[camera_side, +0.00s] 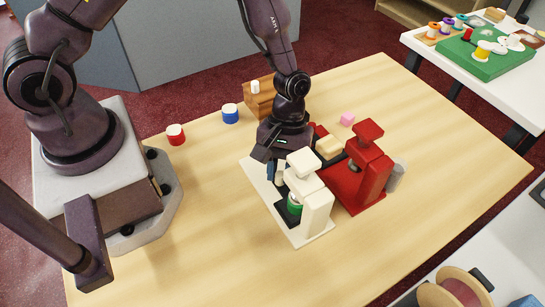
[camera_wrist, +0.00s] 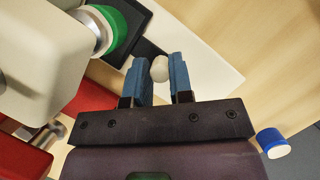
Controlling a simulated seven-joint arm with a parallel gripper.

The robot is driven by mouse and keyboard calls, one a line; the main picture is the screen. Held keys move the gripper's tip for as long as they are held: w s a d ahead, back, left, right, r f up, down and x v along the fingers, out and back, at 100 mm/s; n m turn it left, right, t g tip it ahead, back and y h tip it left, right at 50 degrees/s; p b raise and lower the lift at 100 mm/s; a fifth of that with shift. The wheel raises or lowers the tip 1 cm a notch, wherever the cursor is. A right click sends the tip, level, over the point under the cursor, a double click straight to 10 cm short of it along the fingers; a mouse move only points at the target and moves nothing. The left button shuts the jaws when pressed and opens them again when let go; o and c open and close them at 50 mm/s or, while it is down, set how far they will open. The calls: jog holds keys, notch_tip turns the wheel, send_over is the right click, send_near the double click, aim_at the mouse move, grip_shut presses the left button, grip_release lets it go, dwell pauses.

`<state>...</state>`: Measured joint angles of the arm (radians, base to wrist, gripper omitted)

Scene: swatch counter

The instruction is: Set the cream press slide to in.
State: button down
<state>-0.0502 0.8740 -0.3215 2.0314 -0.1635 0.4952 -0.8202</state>
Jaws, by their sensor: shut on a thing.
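The cream press (camera_side: 316,205) stands on a cream base plate (camera_side: 318,238) on the table. Its head also fills the upper left of the wrist view (camera_wrist: 40,50). A dark slide (camera_side: 284,214) lies low in the press and carries a green-and-white piece (camera_side: 294,204), which sits under the head in the wrist view (camera_wrist: 118,30). My gripper (camera_wrist: 160,75) has its blue fingers on either side of a pale round knob (camera_wrist: 160,68) and is shut on it. In the side view my gripper (camera_side: 275,172) is low behind the press, partly hiding the knob.
A red press (camera_side: 370,180) stands close on the right, with a grey cylinder (camera_side: 397,177) beside it. The table's front is clear.

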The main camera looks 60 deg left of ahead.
jog(key=shift+d, duration=0.35)
jog(key=c, duration=1)
grip_release()
jog(key=shift+a+r, duration=0.1)
jog(key=shift+w+a+r, duration=0.1)
jog(key=shift+w+r, duration=0.05)
jog(key=shift+r, duration=0.15)
jog(key=v, duration=1.2)
jog(key=shift+r, duration=0.1)
